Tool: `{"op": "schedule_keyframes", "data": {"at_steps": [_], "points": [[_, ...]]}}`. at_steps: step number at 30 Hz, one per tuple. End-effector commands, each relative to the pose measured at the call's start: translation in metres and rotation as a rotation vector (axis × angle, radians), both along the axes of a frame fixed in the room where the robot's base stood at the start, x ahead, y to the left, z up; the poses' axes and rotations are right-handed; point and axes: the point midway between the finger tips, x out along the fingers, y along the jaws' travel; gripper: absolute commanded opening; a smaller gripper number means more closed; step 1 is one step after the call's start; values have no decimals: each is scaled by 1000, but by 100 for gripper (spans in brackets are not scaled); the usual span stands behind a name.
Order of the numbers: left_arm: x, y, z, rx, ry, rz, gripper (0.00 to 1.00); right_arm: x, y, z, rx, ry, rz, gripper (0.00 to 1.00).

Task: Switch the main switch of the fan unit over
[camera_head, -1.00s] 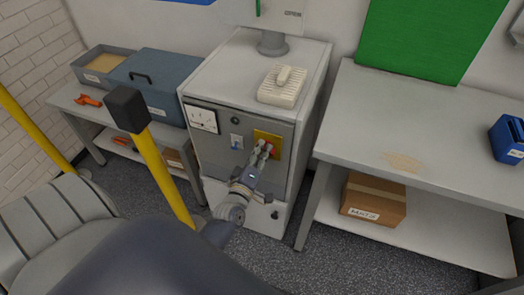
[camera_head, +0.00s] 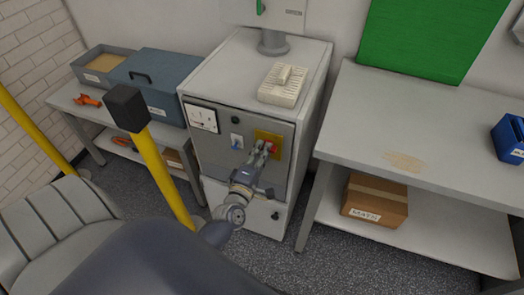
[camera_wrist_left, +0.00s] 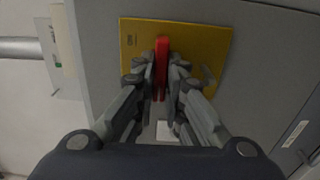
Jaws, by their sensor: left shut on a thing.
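The fan unit (camera_head: 210,165) is a light grey cabinet with a darker front panel. A yellow plate (camera_head: 281,139) on this panel carries the red handle of the main switch (camera_head: 271,149), partly hidden by my fingers. The left wrist view shows the yellow plate (camera_wrist_left: 205,40) and the red handle (camera_wrist_left: 162,65) close up, the handle upright in that picture. My left gripper (camera_head: 262,147) is at the plate, shut on the red handle, with a finger on either side of it (camera_wrist_left: 161,72). My right gripper does not show.
Left of the plate, the panel has a dial gauge (camera_head: 201,117), a small dark round part (camera_head: 235,120) and a blue-marked switch (camera_head: 237,142). A ribbed cream block (camera_head: 283,88) lies on top. A bench (camera_head: 425,130) stands right, a yellow post (camera_head: 165,177) left.

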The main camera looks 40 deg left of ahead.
Motion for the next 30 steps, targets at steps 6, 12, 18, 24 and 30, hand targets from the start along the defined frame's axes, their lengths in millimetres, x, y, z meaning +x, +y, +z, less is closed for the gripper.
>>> {"op": "schedule_keyframes", "data": {"at_steps": [6,12,18,24,30], "points": [[0,0,-1,-5,1,0,0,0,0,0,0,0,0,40],[0,0,-1,-3,0,0,31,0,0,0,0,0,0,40],[0,0,0,-2,1,0,31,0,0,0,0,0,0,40],[-14,-3,-2,-2,3,0,31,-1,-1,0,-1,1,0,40],[-52,-12,-1,-2,4,0,31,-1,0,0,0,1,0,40]]}}
